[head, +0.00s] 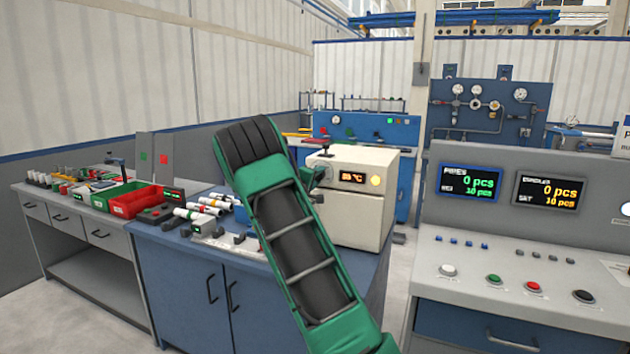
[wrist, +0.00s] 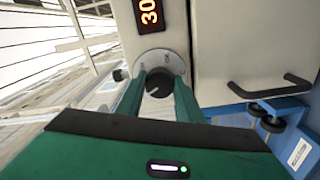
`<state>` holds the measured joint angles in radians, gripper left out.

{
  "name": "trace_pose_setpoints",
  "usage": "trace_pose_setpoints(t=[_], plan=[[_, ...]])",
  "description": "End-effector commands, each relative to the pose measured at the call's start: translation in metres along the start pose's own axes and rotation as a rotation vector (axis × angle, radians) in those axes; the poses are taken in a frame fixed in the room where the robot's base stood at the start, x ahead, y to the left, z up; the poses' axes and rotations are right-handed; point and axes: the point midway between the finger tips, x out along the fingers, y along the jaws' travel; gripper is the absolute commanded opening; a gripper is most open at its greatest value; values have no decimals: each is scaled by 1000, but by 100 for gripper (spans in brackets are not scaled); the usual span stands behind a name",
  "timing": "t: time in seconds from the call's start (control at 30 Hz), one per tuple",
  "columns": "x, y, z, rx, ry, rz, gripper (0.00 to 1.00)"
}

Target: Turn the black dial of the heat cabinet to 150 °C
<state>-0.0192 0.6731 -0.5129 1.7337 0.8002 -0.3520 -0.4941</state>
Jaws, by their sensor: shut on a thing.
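The heat cabinet (head: 362,208) is a cream box on the blue bench. Its orange display (head: 352,177) looks like about 30 °C in the head view, and the digits 30 show sideways on the display in the wrist view (wrist: 148,12). The black dial (wrist: 159,86) sits on a round pale plate just beside the display. My gripper (wrist: 160,80) has its two green fingers on either side of the dial and is shut on it. In the head view my green arm hides the dial and most of the gripper.
A black cabinet handle (wrist: 270,90) sticks out right of the dial in the wrist view. Red bins (head: 130,198) and pipes (head: 190,212) lie on the benches to the left. A grey control console (head: 520,250) stands at the right, with a floor gap between.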

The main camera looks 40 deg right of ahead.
Motion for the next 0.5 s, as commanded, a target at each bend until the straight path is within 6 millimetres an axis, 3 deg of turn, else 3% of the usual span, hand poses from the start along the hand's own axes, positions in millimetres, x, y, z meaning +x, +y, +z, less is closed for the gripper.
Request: trace_pose_setpoints(t=[0.5], plan=[[-2,-10,-1,487,-3,-13,11]])
